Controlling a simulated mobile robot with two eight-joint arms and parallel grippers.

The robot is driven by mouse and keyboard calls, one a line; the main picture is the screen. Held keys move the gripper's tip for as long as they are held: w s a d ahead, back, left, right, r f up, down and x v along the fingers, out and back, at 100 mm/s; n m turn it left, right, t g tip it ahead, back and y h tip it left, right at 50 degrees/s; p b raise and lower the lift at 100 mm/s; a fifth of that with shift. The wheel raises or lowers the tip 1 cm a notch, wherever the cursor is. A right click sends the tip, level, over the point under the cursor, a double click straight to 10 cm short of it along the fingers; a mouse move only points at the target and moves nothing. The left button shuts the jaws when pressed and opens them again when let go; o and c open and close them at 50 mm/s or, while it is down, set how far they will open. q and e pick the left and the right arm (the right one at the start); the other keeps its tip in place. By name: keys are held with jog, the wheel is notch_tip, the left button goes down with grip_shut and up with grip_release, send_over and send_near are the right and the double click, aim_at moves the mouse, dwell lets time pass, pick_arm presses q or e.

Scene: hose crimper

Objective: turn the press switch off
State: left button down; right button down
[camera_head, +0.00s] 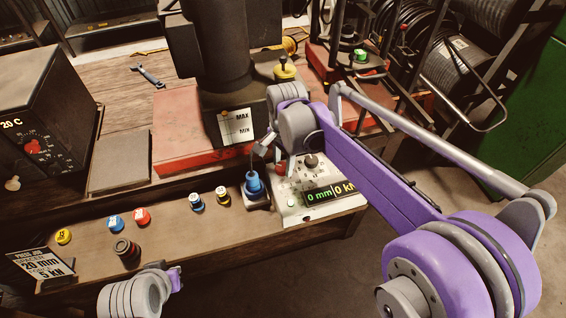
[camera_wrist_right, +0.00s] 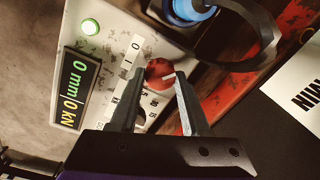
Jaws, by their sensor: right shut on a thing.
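The press control panel (camera_head: 319,209) is a worn white box with a display reading 0 mm and 0 kN. The display (camera_wrist_right: 75,88) also shows in the wrist view. The red switch knob (camera_wrist_right: 160,72) has a white mark and sits beside a plate marked 0 and I. My right gripper (camera_wrist_right: 158,85) is shut on this red knob, one finger on each side. In the head view the red knob (camera_head: 281,169) is partly hidden by my right gripper (camera_head: 271,153). A green lamp (camera_wrist_right: 90,27) glows on the panel. My left gripper's fingers are not visible.
A blue-topped fitting (camera_head: 254,186) stands close beside the panel. The black press column (camera_head: 221,50) rises behind, with a MAX/MIN label (camera_head: 237,126). Several coloured caps, including a red one (camera_head: 142,216), stand along the bench front. A black knob (camera_head: 311,160) is near the red switch.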

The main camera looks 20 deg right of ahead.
jog(key=n, duration=0.9)
jog(key=shift+w, duration=0.1)
jog(key=n, duration=0.4)
jog(key=shift+g+b, duration=0.3)
jog(key=shift+n, duration=1.8)
jog(key=shift+c, duration=1.9)
grip_release()
